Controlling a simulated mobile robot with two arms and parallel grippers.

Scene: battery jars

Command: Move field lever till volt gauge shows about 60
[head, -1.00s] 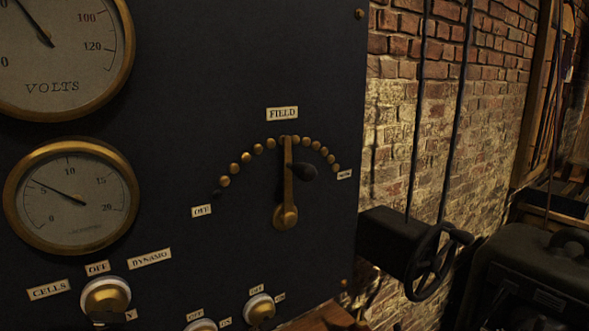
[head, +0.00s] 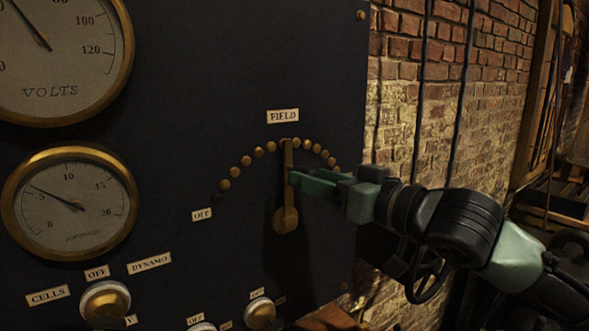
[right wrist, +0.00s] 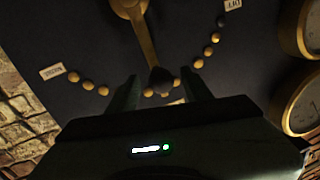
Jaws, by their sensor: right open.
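The brass field lever (head: 286,200) stands almost upright on the dark panel, its tip at the top of the arc of brass studs under the FIELD label. The volt gauge (head: 60,50) is cut off at the upper left; its needle points up and left, and the number beneath it is out of frame. My right gripper (head: 295,180) is at the lever's dark knob and hides it in the head view. In the right wrist view the lever (right wrist: 142,35) and knob (right wrist: 160,76) lie between the two open fingers (right wrist: 161,88). My left gripper is not in view.
A smaller gauge (head: 70,204) sits below the volt gauge. Several knobs, including the cells switch (head: 105,301), line the panel's bottom. A black handwheel (head: 424,278) juts out right of the panel, behind my right arm, before a brick wall (head: 410,110).

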